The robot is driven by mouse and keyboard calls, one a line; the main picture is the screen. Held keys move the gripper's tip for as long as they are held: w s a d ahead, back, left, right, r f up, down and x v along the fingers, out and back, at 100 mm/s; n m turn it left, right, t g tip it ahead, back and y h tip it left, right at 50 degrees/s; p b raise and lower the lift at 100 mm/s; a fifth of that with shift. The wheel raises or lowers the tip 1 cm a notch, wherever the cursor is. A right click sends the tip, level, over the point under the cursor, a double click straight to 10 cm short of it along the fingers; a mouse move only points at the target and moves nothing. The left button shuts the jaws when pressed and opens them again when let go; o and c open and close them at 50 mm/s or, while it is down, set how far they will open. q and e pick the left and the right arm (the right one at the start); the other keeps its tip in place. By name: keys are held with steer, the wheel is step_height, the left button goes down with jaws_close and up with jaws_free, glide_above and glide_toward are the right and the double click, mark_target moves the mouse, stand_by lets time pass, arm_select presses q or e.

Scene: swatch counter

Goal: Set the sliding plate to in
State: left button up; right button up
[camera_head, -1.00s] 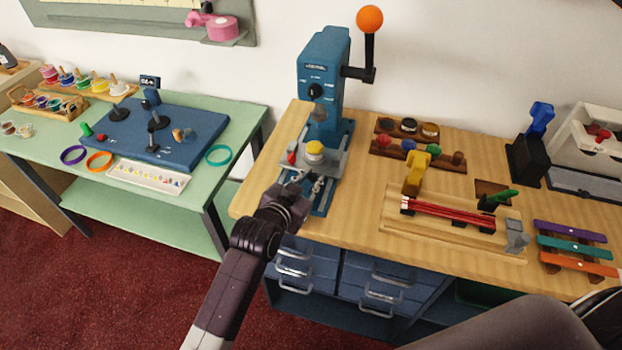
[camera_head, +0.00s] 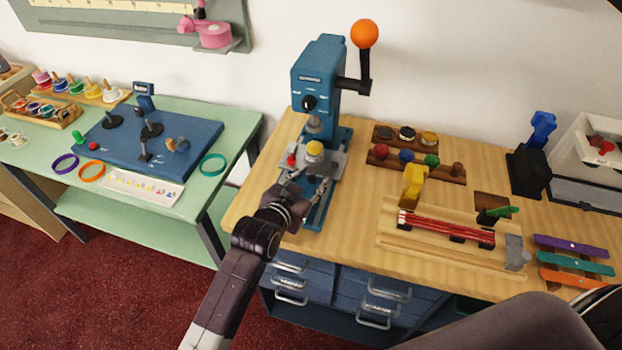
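The blue press (camera_head: 318,75) stands at the back left of the wooden counter. Its grey sliding plate (camera_head: 329,163) sits on the blue base rail (camera_head: 315,213), below the press head. A yellow-topped round piece (camera_head: 315,149) is on the plate, and a small red part (camera_head: 291,160) is at its left. My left gripper (camera_head: 308,184) is at the plate's front edge with its fingers spread and nothing visible held between them. I cannot tell whether the fingertips touch the plate. My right gripper is not in view.
An orange-knobbed lever (camera_head: 365,52) rises at the press's right. Wooden racks with coloured knobs (camera_head: 415,164) and a board with red rods (camera_head: 446,228) lie to the right. A green table (camera_head: 235,118) stands at the left.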

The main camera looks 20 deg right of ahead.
arm_select(q)
steer(key=shift+v, duration=6)
steer(key=shift+s, duration=0.1)
steer(key=s+a+f+n+g+y, duration=0.1)
steer(key=s+a+f+n+y, duration=0.1)
steer(key=s+a+f, duration=0.35)
steer(key=s+a+f+n+g+y, duration=0.1)
steer(key=s+a+f+n+y, duration=0.15)
steer(key=a, duration=0.65)
steer(key=s+a+f+n+g+y, duration=0.2)
steer(key=s+a+f, duration=0.1)
steer(key=s+a, duration=0.45)
steer(key=s+a+f+n+g+y, duration=0.2)
steer(key=s+a+g, duration=0.1)
steer(key=s+a, duration=0.45)
step_height(320, 180, down, 28)
steer(key=s+g, duration=0.1)
steer(key=s, duration=0.1)
steer(key=s+a+f+g, duration=0.1)
steer(key=s+a+f, duration=0.2)
steer(key=s+f, duration=1.1)
steer(key=s, duration=0.2)
steer(key=shift+s+a+f, duration=0.15)
steer(key=shift+s+f, duration=0.2)
steer(key=shift+f, duration=0.05)
